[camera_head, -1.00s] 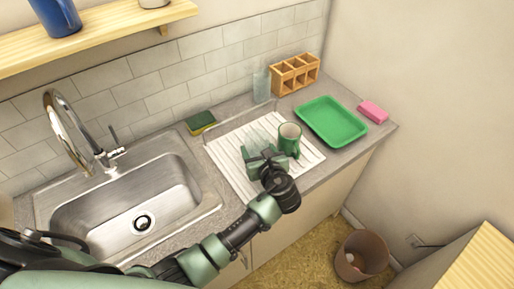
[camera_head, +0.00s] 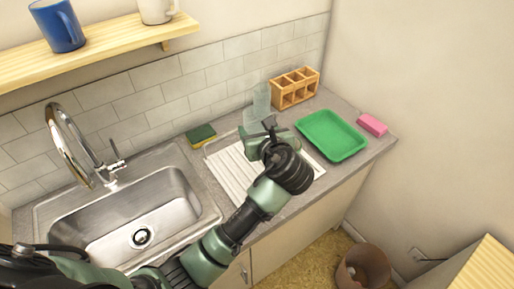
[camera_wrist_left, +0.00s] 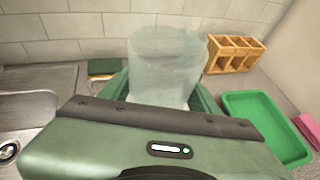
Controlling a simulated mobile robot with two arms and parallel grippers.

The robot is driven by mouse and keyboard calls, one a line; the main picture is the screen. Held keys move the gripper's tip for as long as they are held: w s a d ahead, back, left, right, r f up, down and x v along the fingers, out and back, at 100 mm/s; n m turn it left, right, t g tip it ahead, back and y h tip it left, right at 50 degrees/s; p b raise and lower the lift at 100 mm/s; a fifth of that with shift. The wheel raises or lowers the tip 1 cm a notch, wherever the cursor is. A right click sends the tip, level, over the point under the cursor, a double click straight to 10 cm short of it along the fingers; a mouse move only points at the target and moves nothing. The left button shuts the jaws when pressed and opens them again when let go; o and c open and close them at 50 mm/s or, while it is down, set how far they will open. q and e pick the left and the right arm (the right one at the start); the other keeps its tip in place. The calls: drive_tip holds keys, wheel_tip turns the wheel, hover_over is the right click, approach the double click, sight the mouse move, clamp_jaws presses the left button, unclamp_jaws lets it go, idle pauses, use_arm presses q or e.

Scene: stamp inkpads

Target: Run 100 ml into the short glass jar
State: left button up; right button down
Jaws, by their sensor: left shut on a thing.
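My left gripper (camera_head: 264,132) is above the back of the drying rack. In the left wrist view a clear, pale glass vessel (camera_wrist_left: 162,62) stands upright between its green fingers, and the gripper is shut on it. Its lower part is hidden by the gripper body. In the head view a clear glass (camera_head: 262,98) shows just behind the gripper; overlapping outlines make it hard to tell whether this is one glass or two. No fill level or marks can be read. The chrome tap (camera_head: 68,140) arches over the steel sink (camera_head: 170,205) at left. My right gripper is out of view.
The white ridged drying rack (camera_head: 230,172) lies right of the sink. A green-yellow sponge (camera_head: 201,134), a wooden organizer (camera_head: 295,88), a green tray (camera_head: 331,135) and a pink sponge (camera_head: 372,125) lie around it. Mugs (camera_head: 58,25) stand on the shelf (camera_head: 100,45).

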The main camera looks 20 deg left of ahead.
sight(253, 109)
use_arm(q)
wheel_tip(253, 109, up, 6)
idle(0.5)
